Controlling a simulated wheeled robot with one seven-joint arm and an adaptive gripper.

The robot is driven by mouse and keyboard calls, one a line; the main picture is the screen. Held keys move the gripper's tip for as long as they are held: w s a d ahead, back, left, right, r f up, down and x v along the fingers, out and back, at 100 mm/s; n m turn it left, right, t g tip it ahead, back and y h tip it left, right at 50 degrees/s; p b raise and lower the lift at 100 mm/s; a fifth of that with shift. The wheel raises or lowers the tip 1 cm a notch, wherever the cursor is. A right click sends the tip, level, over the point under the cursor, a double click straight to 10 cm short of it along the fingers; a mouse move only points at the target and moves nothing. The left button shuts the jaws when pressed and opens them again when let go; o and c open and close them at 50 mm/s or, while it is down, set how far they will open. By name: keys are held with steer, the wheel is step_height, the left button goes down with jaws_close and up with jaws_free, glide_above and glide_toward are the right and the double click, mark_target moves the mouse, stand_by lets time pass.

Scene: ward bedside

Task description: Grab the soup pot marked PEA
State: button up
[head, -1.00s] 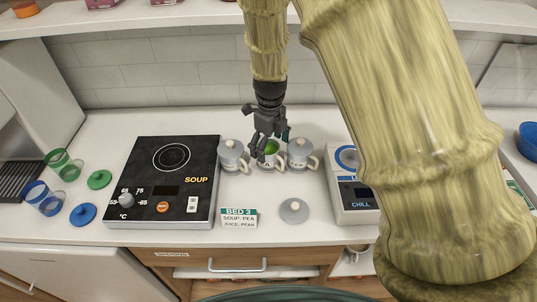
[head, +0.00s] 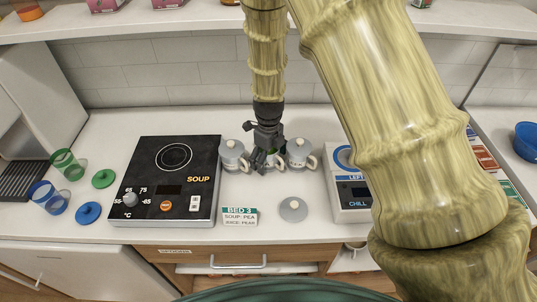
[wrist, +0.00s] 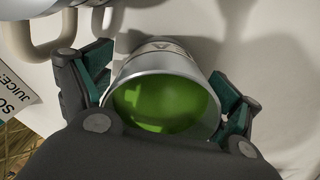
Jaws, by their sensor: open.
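The middle pot of a row of three stands without a lid on the counter, mostly hidden by my gripper in the head view, with its handle (head: 281,163) showing at the right. The wrist view shows its metal rim (wrist: 163,56) and bright green soup (wrist: 160,105) inside. A label on its far side is only partly visible and I cannot read it. My gripper (head: 266,166) is down at this pot, pointing downward. Its two fingers are open, one on each side of the pot; firm contact cannot be told.
Lidded pots stand close on the left (head: 234,154) and right (head: 299,153). A loose grey lid (head: 293,209) and the BED 3 card (head: 239,216), reading SOUP: PEA, lie in front. The SOUP hot plate (head: 147,205) is left, the CHILL unit (head: 347,206) right.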

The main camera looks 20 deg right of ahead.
steer(key=shift+c, duration=0.2)
steer(key=shift+s, duration=0.1)
steer(key=c, duration=1.1)
steer(key=shift+c, duration=0.3)
